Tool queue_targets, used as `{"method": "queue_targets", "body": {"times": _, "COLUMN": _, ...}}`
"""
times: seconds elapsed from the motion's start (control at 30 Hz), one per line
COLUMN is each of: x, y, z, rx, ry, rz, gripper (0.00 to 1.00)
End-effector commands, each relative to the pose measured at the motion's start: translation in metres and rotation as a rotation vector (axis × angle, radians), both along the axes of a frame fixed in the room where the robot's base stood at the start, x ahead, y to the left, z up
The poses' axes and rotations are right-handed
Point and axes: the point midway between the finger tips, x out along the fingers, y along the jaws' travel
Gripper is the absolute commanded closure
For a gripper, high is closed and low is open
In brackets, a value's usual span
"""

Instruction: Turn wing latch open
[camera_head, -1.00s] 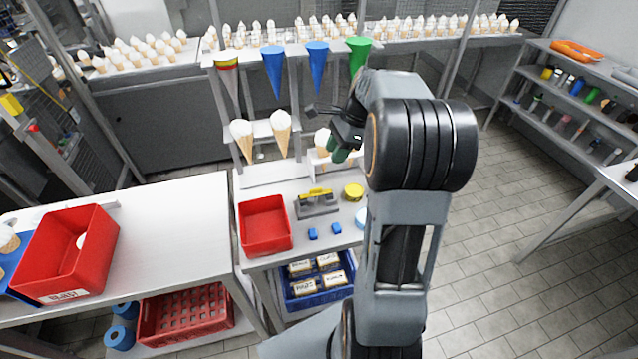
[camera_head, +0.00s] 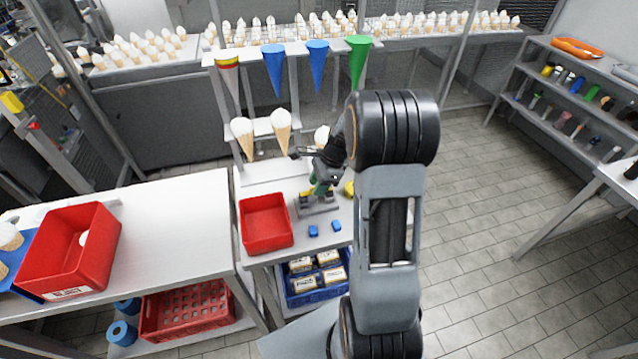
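A grey metal fixture (camera_head: 318,207) with a yellow wing latch (camera_head: 307,195) on top stands on the small white table, just right of a red bin. My gripper (camera_head: 318,188) is at the fixture, pointing down, with its green-tinted end at the right part of the yellow latch. It hides that part of the latch. I cannot tell whether it touches the latch, or whether its fingers are open or shut.
The red bin (camera_head: 265,224) is left of the fixture. Two small blue blocks (camera_head: 314,231) lie in front of it. A yellow round piece (camera_head: 349,188) is partly hidden behind my arm. Cones (camera_head: 281,128) hang in a rack behind. A blue crate (camera_head: 318,284) sits on the lower shelf.

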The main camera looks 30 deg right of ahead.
Motion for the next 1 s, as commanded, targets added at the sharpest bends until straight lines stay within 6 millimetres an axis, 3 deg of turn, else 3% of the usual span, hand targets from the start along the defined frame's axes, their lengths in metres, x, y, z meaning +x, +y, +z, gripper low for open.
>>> {"method": "queue_targets", "body": {"times": 0.27, "x": 0.0002, "y": 0.0004, "z": -0.0008, "rx": 0.0, "ry": 0.0, "rz": 0.0, "gripper": 0.65}}
{"method": "queue_targets", "body": {"times": 0.63, "x": 0.0001, "y": 0.0003, "z": -0.0006, "rx": 0.0, "ry": 0.0, "rz": 0.0, "gripper": 1.0}}
{"method": "queue_targets", "body": {"times": 1.0, "x": 0.0006, "y": -0.0006, "z": -0.0004, "rx": -0.001, "ry": 0.0, "rz": 0.051, "gripper": 1.0}}
